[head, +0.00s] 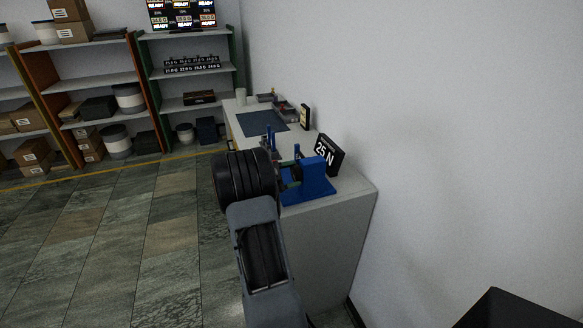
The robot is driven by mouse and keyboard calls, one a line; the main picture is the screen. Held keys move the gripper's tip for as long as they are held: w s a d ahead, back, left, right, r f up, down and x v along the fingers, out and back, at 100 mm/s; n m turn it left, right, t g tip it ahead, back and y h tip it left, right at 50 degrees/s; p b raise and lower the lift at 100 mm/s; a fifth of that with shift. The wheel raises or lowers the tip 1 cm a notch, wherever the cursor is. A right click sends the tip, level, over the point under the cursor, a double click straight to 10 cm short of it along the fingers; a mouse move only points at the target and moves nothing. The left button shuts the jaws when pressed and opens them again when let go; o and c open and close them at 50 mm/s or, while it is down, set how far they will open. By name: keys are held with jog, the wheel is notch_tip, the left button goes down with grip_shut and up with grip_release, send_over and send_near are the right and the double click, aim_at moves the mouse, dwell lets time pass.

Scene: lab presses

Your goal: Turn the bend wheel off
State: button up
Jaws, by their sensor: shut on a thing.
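A blue bench press (318,182) stands on the near end of the white bench, with blue upright parts beside it. My gripper (290,177) is at the left side of this press, largely hidden behind my own dark wrist. It is shut on a part at the press's left side, which I take to be the bend wheel. The wheel itself is hidden by my wrist and fingers, so its angle cannot be read.
A black sign reading 25 N (327,154) stands behind the press against the wall. A dark blue mat (263,120) and small items lie farther along the bench (340,193). Shelves (97,79) with boxes line the back. The tiled floor (130,225) at left is clear.

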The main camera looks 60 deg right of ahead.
jog(key=shift+n+p, duration=1.3)
jog(key=shift+n, duration=0.3)
jog(key=o, duration=0.9)
jog(key=b+v, duration=0.1)
jog(key=v, duration=1.2)
jog(key=shift+w+a+b, duration=0.25)
jog(key=shift+a+b, duration=0.05)
jog(key=shift+a, duration=0.05)
